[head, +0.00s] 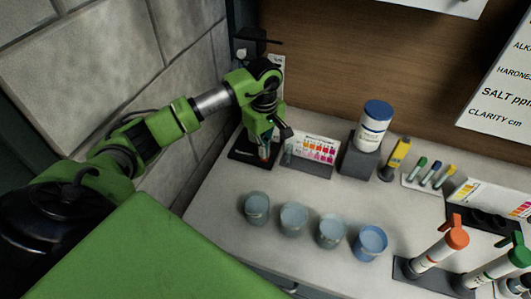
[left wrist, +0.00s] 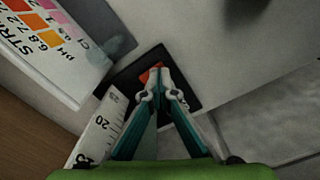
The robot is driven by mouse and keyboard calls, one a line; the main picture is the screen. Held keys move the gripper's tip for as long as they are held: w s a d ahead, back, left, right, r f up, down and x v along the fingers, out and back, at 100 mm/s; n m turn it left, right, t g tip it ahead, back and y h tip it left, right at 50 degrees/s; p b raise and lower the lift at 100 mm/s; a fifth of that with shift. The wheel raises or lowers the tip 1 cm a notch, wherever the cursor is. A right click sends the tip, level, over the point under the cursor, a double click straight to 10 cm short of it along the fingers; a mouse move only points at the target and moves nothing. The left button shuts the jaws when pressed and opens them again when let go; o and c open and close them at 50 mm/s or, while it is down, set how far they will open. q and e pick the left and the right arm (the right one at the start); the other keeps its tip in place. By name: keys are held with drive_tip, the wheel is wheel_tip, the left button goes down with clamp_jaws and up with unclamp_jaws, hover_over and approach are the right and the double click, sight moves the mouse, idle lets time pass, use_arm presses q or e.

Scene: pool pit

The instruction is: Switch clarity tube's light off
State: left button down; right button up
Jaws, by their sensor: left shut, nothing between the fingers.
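The black base (head: 243,154) of the clarity tube stands in the back left corner of the counter. My left arm covers most of the upright part above it. A strip of white scale (head: 280,75) shows behind the arm. In the left wrist view the dark base (left wrist: 124,76) lies under the fingertips, with the numbered scale (left wrist: 100,128) to the left. A red-orange piece (left wrist: 146,76), possibly the switch, shows right at the fingertips; I cannot tell if they touch it. My left gripper (left wrist: 155,70) is shut and empty, pointing down at the base. My right gripper is out of view.
A strip colour chart (head: 312,153) stands just right of the base. A white bottle with a blue lid (head: 374,122) is on a grey block beyond it. Several cups (head: 293,217) line the front. The stone wall (head: 175,50) is close on the left.

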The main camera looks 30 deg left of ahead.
use_arm(q)
drive_tip(key=shift+r+p, duration=1.25)
drive_tip(key=shift+r, duration=1.7)
drive_tip(key=shift+d+f, duration=0.1)
